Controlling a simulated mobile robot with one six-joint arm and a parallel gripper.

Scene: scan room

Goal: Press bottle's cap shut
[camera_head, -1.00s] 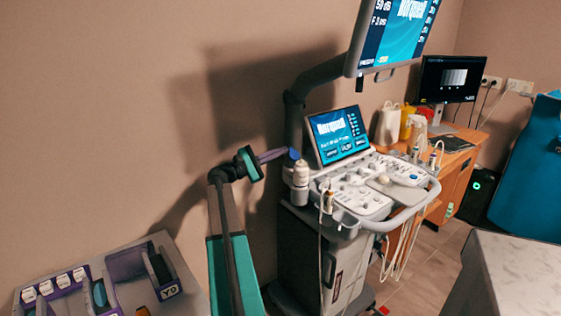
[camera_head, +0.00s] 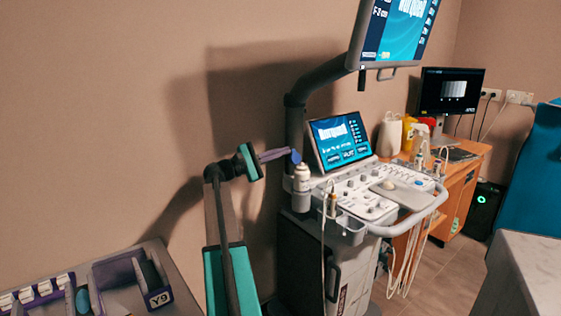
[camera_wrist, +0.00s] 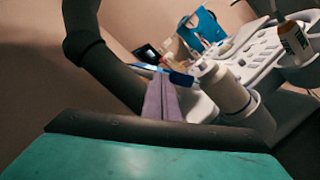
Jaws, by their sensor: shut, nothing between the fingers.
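The white bottle (camera_head: 302,179) stands upright in a holder on the near left corner of the ultrasound machine. In the wrist view the bottle (camera_wrist: 224,90) is right of my fingers. Its blue cap (camera_head: 296,156) stands up tilted at the bottle's top, apparently open; in the wrist view the blue cap (camera_wrist: 179,77) shows just past the fingertips. My gripper (camera_head: 287,152) is shut and empty, with its purple fingers pointing right at the cap. It also shows in the wrist view (camera_wrist: 163,82). I cannot tell whether the fingertips touch the cap.
The machine's control panel (camera_head: 375,195) and small screen (camera_head: 341,139) lie right of the bottle. A dark monitor arm (camera_head: 294,120) rises close behind it. Another small bottle (camera_wrist: 296,38) hangs in a holder nearby. A grey surface with purple racks (camera_head: 118,272) is at lower left.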

